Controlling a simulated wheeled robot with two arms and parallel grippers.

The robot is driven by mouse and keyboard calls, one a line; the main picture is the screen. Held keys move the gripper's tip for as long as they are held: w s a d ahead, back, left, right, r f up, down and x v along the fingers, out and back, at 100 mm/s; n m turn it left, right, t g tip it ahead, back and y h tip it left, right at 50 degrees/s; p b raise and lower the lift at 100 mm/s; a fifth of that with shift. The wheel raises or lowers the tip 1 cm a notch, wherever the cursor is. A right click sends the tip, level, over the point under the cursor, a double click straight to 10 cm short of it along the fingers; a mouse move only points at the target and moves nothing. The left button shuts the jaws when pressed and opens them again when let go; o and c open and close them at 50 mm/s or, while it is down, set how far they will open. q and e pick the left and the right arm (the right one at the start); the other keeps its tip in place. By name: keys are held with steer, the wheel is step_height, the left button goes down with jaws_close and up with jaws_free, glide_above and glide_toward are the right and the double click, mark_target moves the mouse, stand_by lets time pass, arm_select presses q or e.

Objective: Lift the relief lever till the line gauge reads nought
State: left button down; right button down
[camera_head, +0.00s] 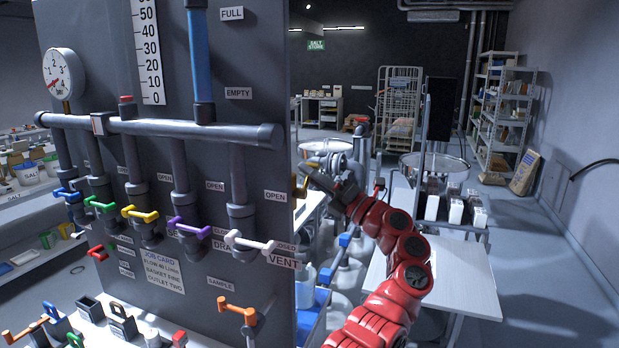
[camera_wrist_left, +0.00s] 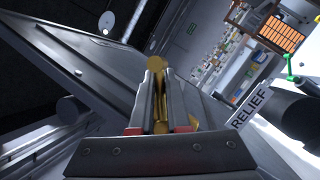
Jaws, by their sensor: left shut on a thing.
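The relief lever is a brass-yellow handle (camera_head: 302,186) at the right edge of the dark panel. My left gripper (camera_head: 318,176) is at it, on the red arm. In the left wrist view my left gripper (camera_wrist_left: 158,105) is shut on the yellow lever (camera_wrist_left: 156,68), its rounded end showing past the fingertips. A RELIEF label (camera_wrist_left: 249,107) is to the right of the fingers. The round white line gauge (camera_head: 63,73) is at the panel's upper left; its reddish needle is too small to read surely. My right gripper is in neither view.
The panel (camera_head: 190,270) carries a grey pipe (camera_head: 170,131) and several coloured valve handles, such as the purple one (camera_head: 188,227). A pale table (camera_head: 440,280) stands right of my arm. Open floor (camera_head: 550,250) lies farther right.

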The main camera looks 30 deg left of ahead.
arm_select(q)
steer(key=shift+r, duration=0.15)
steer(key=c, duration=0.9)
jaws_free()
steer(key=b+v, duration=0.4)
steer(key=v, duration=1.3)
steer(key=shift+d, duration=0.2)
